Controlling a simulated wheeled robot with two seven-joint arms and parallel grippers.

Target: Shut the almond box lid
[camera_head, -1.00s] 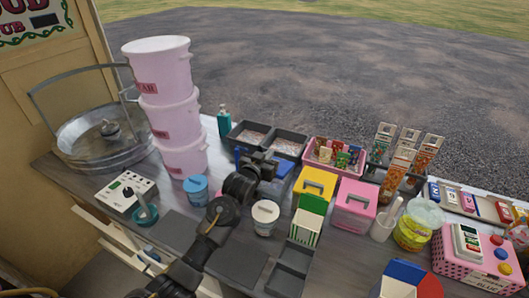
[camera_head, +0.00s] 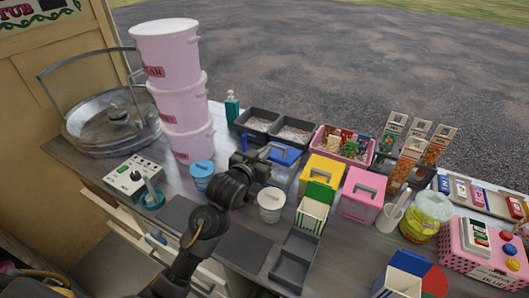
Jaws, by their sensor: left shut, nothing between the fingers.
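No label reading almond is legible, so I cannot tell for sure which box is the almond box. A clear box with a blue lid (camera_head: 286,156) stands just right of my left gripper (camera_head: 247,160). The gripper is shut and empty, close to the lid's left side; its wrist hides part of the box, and I cannot tell whether they touch. A yellow-lidded box (camera_head: 323,171) and a pink-lidded box (camera_head: 361,190) stand to the right, both with lids down. My right gripper is not in view.
A striped carton with a raised green flap (camera_head: 320,192), a white tub (camera_head: 270,205) and a blue-lidded cup (camera_head: 202,174) stand near my left arm. Stacked pink buckets (camera_head: 177,95) rise at the left. Dark trays (camera_head: 293,262) lie in front.

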